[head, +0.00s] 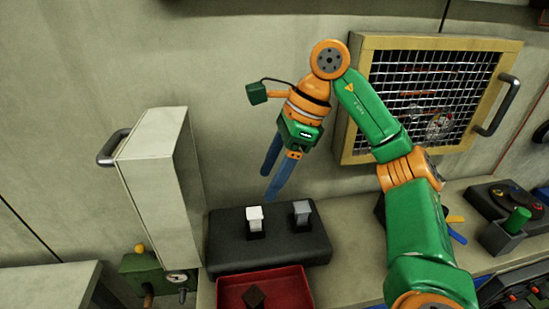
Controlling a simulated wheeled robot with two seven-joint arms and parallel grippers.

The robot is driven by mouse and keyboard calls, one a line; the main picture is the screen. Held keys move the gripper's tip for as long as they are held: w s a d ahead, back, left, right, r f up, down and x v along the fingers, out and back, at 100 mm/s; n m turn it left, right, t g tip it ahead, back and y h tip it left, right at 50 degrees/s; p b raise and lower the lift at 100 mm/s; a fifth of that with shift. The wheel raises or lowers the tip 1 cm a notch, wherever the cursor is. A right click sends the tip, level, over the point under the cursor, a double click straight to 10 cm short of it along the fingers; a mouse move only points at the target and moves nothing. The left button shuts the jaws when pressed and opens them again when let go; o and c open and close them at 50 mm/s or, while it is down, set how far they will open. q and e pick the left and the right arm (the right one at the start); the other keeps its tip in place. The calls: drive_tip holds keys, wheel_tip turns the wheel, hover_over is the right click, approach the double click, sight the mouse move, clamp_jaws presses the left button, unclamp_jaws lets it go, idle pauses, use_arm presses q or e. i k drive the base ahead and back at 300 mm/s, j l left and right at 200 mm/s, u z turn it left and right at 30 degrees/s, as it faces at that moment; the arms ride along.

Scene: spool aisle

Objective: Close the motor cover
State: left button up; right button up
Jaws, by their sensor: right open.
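Two things with handles are in view, and I cannot tell for sure which is the motor cover. A yellow-framed wire-mesh panel (362,105) is on the wall at the upper right, with a grey handle (497,105) on its right side. Parts show behind the mesh. A pale box-like panel (150,185) stands out from the wall at the left, with a dark handle (112,147) at its upper left. My right gripper (268,187) is between the two, its blue fingers apart, pointing down, empty and touching neither. My left gripper is not in view.
Below the fingers a black block (295,250) holds a white piece (254,218) and a grey piece (302,212). A red tray (235,292) with a dark brown piece sits in front. Control boxes (495,200) are at the right.

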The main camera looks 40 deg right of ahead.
sight(157, 166)
drive_tip(key=j, duration=0.5)
drive_tip(key=k+j, duration=0.15)
drive_tip(key=j, duration=0.8)
drive_tip(key=k, duration=0.05)
